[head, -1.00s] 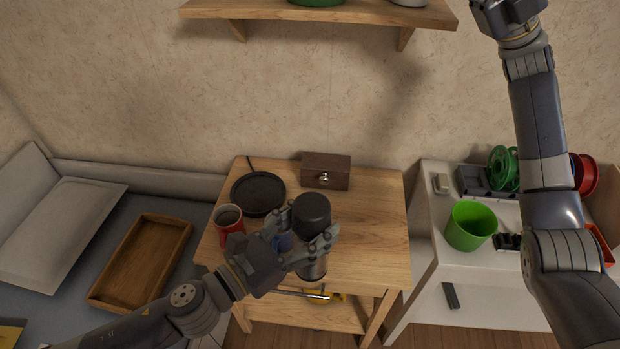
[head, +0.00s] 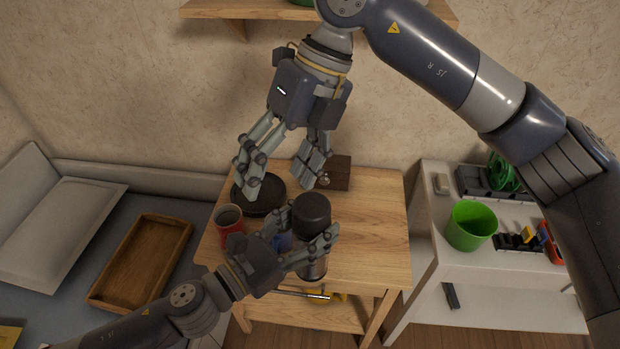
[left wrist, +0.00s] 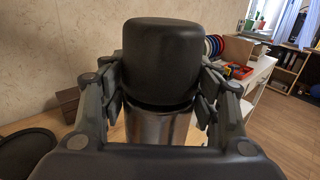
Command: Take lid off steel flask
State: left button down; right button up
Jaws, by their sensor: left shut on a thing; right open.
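The steel flask (head: 313,270) stands upright near the front of the wooden table, with its black lid (head: 312,207) on top. In the left wrist view, the lid (left wrist: 163,60) sits over the steel body (left wrist: 158,127). My left gripper (head: 306,231) is shut on the flask, with a finger on either side around where lid and body meet; the exact contact is hard to see. My right gripper (head: 278,188) is open and empty, pointing down above the back of the table, up and left of the lid. Its fingers are spread wide.
A red mug (head: 229,222), a black round plate (head: 246,205) and a dark wooden box (head: 341,172) are on the table (head: 375,225). A wooden tray (head: 140,262) lies at left. A white table with a green cup (head: 470,226) stands at right. The wooden table's right side is clear.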

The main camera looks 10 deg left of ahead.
aim_at(310, 204)
jog(key=d+f+t+h, duration=0.1)
jog(key=w+d+f+t+h, duration=0.2)
jog(key=d+f+h, duration=0.1)
jog(key=shift+w, duration=0.1)
jog(key=shift+d+f, duration=0.1)
jog(key=shift+f, duration=3.8)
jog(key=c, duration=1.1)
jog(key=shift+n, duration=1.8)
jog(key=o, duration=1.2)
jog(key=shift+c, duration=0.2)
